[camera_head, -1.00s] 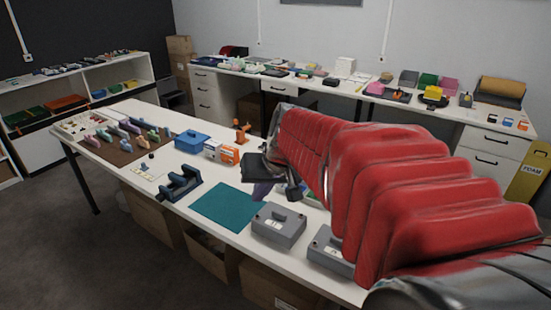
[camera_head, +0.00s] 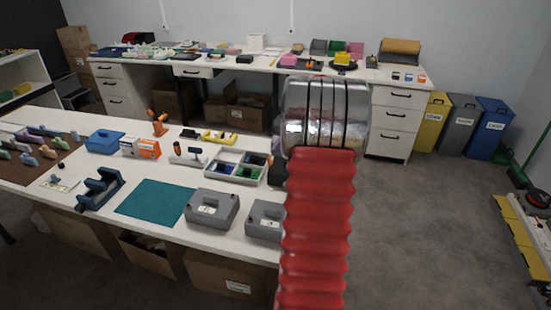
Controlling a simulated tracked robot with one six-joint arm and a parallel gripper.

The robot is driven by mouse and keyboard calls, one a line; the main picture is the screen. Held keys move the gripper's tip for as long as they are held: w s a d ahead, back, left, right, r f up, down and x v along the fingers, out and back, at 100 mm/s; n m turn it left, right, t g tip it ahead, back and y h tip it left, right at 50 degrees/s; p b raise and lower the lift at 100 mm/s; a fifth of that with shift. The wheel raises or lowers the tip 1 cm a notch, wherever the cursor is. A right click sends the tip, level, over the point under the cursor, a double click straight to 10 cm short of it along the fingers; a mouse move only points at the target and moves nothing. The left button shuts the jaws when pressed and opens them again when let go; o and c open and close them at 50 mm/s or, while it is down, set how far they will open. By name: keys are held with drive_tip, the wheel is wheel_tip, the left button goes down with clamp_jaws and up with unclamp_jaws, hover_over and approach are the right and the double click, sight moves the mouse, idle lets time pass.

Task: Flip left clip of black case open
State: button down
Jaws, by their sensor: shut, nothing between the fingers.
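A dark object (camera_head: 277,172) shows at the right end of the front table, mostly hidden behind my red arm. I cannot tell whether it is the black case, and no clip can be made out on it. My arm stands upright in the right half of the view, with its metal section at the top. My gripper does not show; it is out of sight behind or beyond the arm.
The front table holds two grey boxes (camera_head: 212,208), a teal mat (camera_head: 157,202), a divided grey tray (camera_head: 237,166) and a blue box (camera_head: 104,141). A back bench (camera_head: 270,66) carries many small items. Bins (camera_head: 487,128) stand right; the floor between is clear.

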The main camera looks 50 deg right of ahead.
drive_tip(key=d, duration=0.1)
drive_tip(key=s+d+f, duration=0.1)
drive_tip(key=d, duration=0.1)
drive_tip(key=shift+s+f, duration=0.2)
drive_tip(key=shift+f, duration=0.1)
approach(272, 162)
drive_tip(key=shift+x, duration=2.7)
